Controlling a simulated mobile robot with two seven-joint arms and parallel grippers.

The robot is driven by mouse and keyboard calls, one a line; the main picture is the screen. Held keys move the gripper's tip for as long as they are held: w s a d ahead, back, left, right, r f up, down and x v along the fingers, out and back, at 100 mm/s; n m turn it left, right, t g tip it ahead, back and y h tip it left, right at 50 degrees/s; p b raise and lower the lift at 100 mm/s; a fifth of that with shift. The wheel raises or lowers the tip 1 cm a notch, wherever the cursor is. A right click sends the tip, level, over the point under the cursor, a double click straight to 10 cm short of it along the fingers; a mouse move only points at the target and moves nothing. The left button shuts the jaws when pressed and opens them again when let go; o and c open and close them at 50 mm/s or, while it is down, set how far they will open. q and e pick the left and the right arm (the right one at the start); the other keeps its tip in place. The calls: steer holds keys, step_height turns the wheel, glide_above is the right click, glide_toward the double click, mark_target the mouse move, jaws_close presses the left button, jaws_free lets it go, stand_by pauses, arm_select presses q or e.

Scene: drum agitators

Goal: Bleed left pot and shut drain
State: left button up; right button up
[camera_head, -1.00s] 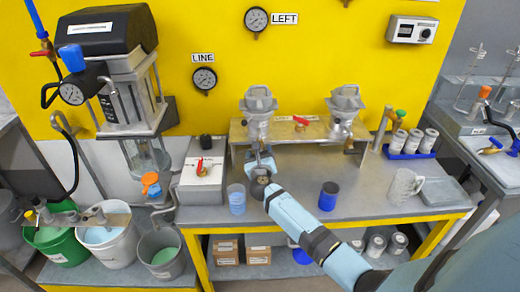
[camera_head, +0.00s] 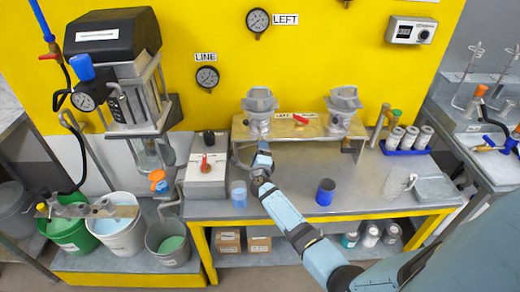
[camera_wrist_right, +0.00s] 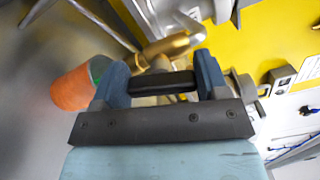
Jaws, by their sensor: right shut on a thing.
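The left pot (camera_head: 260,106), a grey lidded vessel, stands at the back of the bench under the gauge (camera_head: 257,21) labelled LEFT. My right gripper (camera_head: 263,150) is just below and in front of it, and hides its drain. In the right wrist view, my right gripper (camera_wrist_right: 160,78) is shut on a dark handle-like bar (camera_wrist_right: 162,84). A brass fitting (camera_wrist_right: 165,48) lies just beyond the fingers. My left gripper is not in view.
A clear blue-tinted cup (camera_head: 238,194) stands left of my right gripper, and a dark blue cup (camera_head: 326,192) stands to its right. The right pot (camera_head: 343,108) is farther right. A grey box with a red-handled valve (camera_head: 206,168) is at left.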

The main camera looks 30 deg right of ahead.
steer(key=shift+f+n+p, duration=0.15)
steer(key=shift+n+p, duration=0.5)
steer(key=shift+n, duration=1.05)
steer(key=o, duration=0.9)
steer(key=shift+o, duration=0.2)
steer(key=shift+s+a, duration=0.1)
